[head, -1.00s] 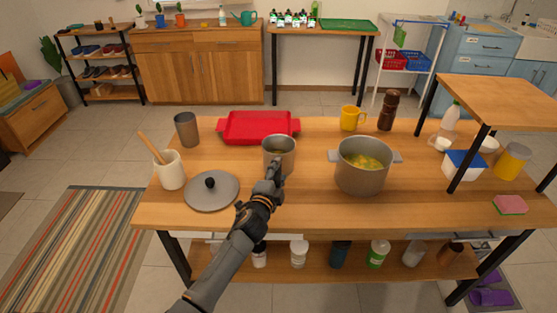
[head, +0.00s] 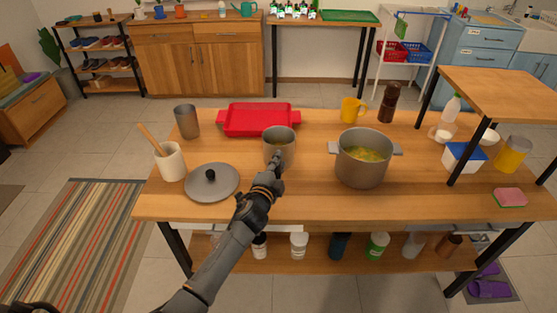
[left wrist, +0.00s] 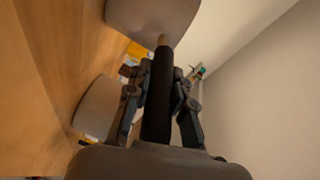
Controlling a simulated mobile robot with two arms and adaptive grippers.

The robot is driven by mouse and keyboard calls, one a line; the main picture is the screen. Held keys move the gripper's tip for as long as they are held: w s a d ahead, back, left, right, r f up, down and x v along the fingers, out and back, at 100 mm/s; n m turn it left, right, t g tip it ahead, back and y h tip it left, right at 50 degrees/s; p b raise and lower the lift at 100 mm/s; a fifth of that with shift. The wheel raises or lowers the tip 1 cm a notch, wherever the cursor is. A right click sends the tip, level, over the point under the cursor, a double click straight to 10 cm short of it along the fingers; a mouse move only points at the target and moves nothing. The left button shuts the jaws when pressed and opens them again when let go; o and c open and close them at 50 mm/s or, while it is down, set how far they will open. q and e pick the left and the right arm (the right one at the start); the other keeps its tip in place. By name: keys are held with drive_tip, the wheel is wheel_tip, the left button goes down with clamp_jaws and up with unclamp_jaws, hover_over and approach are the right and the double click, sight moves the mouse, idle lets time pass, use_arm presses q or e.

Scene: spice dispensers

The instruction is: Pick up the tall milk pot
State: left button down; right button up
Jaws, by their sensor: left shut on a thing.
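The tall milk pot (head: 280,146) is a grey metal pot near the middle of the wooden table, upright, with something inside. My left gripper (head: 274,166) reaches it from the front and is shut on its handle. In the left wrist view, the dark handle (left wrist: 158,95) lies between the two fingers (left wrist: 158,100), and the pot's grey wall (left wrist: 150,14) is just beyond. The gripper hides the pot's lower front, so I cannot tell whether its base touches the table. My right gripper is out of view.
A large pot of soup (head: 345,172) stands close at the right. A grey lid (head: 228,184) lies at the left front, beside a utensil crock (head: 172,165). A red tray (head: 259,121) is behind. A yellow mug (head: 349,108) and a brown grinder (head: 388,104) stand back right.

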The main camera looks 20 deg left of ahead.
use_arm(q)
drive_tip(key=shift+r, duration=0.25)
